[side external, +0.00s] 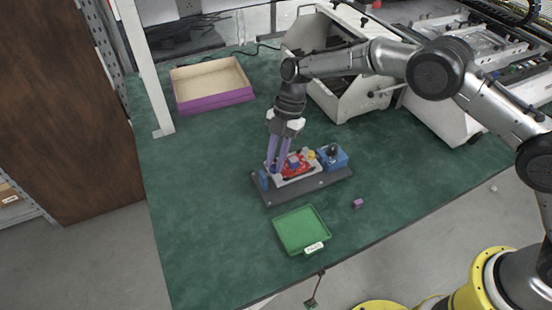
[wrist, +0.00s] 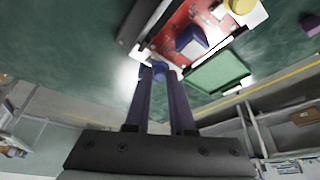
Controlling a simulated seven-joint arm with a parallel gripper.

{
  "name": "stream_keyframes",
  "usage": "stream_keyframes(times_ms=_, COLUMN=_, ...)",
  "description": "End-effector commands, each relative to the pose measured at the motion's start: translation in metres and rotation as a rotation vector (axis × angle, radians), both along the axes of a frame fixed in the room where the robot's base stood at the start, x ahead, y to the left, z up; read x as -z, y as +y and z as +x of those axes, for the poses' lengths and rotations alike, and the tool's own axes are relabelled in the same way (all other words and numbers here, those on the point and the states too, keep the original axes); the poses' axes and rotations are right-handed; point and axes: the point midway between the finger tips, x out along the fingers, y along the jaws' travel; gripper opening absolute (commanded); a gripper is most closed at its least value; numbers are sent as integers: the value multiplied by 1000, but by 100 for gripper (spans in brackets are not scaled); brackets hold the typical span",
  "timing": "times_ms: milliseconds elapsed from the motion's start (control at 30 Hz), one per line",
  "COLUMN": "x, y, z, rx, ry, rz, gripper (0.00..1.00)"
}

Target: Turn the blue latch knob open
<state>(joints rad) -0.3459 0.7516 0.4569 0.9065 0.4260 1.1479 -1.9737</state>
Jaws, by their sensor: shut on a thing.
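A dark base plate (side external: 305,191) carries a pale case with a red inside (side external: 296,170). The case also shows in the wrist view with its red panel (wrist: 178,28). My gripper (side external: 276,169) reaches down at the case's left end. In the wrist view my gripper (wrist: 160,75) has its purple fingers close together, with a small blue knob (wrist: 159,67) between the tips, at the case's edge. It looks like the blue latch knob, mostly covered by the fingers, so its turn angle cannot be told. A larger blue part (wrist: 191,39) sits on the red panel.
A blue box with a black knob (side external: 332,157) stands at the plate's right end. A purple-sided bin (side external: 212,97) stands behind.

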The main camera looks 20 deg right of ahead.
Motion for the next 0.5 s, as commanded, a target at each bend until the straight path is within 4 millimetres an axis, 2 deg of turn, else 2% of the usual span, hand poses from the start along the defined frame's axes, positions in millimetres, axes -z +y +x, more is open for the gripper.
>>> stream_keyframes(times_ms=500, x=0, y=0, z=1, rx=-91, ry=-1, rz=-2, gripper=0)
